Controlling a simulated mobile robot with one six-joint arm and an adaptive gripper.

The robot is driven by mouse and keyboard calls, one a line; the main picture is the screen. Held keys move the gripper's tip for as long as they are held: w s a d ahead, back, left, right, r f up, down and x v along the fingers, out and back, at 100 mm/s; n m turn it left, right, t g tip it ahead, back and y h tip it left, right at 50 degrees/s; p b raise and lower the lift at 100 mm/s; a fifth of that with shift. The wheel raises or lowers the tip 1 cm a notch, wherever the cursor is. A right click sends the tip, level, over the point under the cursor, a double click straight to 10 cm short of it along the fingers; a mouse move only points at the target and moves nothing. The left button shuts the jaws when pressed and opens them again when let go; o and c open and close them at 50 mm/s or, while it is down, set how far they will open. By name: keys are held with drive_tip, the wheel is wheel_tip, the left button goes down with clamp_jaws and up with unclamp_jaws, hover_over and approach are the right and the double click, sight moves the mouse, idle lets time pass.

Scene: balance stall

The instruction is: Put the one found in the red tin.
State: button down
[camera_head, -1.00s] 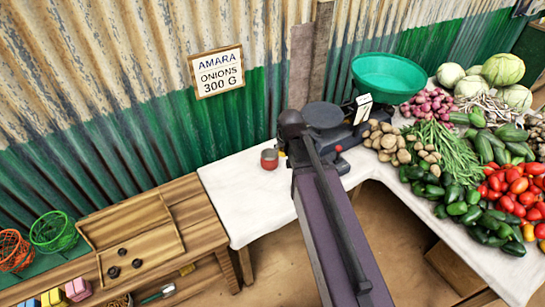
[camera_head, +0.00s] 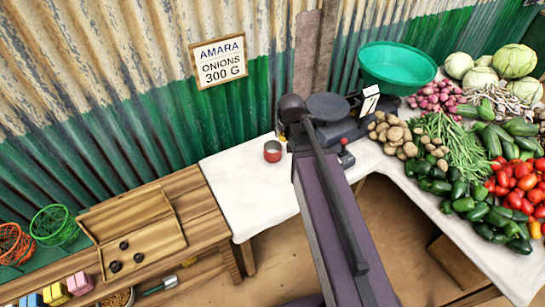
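The red tin (camera_head: 272,151) stands upright on the white cloth (camera_head: 235,190), just left of my arm. Its open top faces up, but what is inside is too small to tell. Three small dark round pieces (camera_head: 138,257) lie in the open wooden box (camera_head: 165,258) on the bench; they look like weights. My arm crosses the middle of the picture, its dark rounded joint just right of the tin. My gripper cannot be made out, so whether it holds anything is hidden.
A balance scale with a green pan (camera_head: 397,65) and a dark plate (camera_head: 327,106) stands behind my arm. Vegetables fill the right table. A sign (camera_head: 219,61) reads "Amara onions 300 g". Wire baskets (camera_head: 55,226) and coloured blocks (camera_head: 80,283) are at left. The cloth left of the tin is clear.

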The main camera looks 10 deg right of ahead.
drive_tip(key=d+f+b, duration=0.4)
drive_tip(key=f+b, duration=1.2)
drive_tip(key=shift+w+f+m+b, duration=0.3)
drive_tip(key=shift+f+b, duration=0.05)
drive_tip(key=b, duration=0.1)
approach(273, 145)
drive_tip(key=shift+s+a+r, duration=0.1)
drive_tip(key=shift+s, duration=0.6)
drive_tip(key=shift+a+b+x, duration=0.1)
drive_tip(key=shift+b+x, duration=0.85)
drive_tip(key=shift+b, duration=0.05)
drive_tip(key=shift+a+b+x, duration=0.15)
drive_tip(key=shift+b+x, duration=0.8)
drive_tip(key=shift+b, duration=0.05)
drive_tip(key=shift+s+f+b, duration=0.15)
drive_tip(key=shift+f+b, duration=0.45)
drive_tip(key=shift+f, duration=0.1)
